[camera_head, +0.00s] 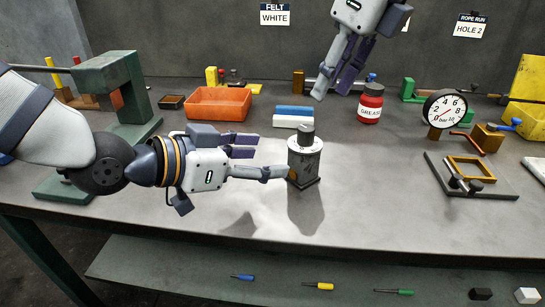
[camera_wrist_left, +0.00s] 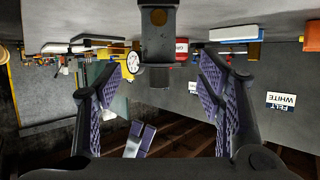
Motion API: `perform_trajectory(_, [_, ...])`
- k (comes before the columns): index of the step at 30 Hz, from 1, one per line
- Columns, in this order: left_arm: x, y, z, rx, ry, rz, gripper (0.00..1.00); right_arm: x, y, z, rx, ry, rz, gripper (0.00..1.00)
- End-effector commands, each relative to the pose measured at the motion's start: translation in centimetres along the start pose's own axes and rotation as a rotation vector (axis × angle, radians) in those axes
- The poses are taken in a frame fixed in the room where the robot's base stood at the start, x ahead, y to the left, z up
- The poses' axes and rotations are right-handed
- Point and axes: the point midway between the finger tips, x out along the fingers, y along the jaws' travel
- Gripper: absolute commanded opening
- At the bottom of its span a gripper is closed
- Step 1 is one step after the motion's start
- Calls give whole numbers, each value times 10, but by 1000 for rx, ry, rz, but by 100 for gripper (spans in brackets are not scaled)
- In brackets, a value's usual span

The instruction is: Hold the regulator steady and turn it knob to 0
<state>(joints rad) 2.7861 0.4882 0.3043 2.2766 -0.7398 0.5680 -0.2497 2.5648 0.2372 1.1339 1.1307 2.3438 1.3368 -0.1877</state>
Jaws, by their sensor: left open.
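A grey cylindrical body with a dark knob (camera_head: 306,134), apparently the regulator (camera_head: 304,160), stands upright on a dark square base mid-bench. It has a brass patch low on the side facing my left gripper. My left gripper (camera_head: 270,160) is open at its left, one fingertip close to that low side; contact cannot be told. In the upside-down left wrist view, the shadowed regulator (camera_wrist_left: 157,38) shows at the top, between and beyond the spread fingers (camera_wrist_left: 158,95). My right gripper (camera_head: 332,93) points down, open and empty, above the back of the bench. Any knob marking is unreadable.
A red grease jar (camera_head: 370,106) and blue and white blocks (camera_head: 294,116) stand behind the regulator. A round gauge (camera_head: 445,108) and a framed plate (camera_head: 470,190) are to the right. An orange tray (camera_head: 218,105) is back left. The bench front is clear.

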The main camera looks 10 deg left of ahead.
Motion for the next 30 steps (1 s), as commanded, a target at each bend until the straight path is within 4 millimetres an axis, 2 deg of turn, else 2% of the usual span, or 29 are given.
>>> perform_trajectory(6, [53,2,2,2,-4,4,62,1,0,0,0,0,1,33])
perform_trajectory(12, [94,2,2,0,-1,4,62,0,0,0,0,0,0,33])
perform_trajectory(18, [110,2,1,0,0,2,62,0,0,0,0,0,0,33])
perform_trajectory(25, [110,2,1,0,0,3,62,0,0,0,0,0,0,33])
perform_trajectory(30, [110,2,1,0,0,3,23,0,0,0,0,0,0,33])
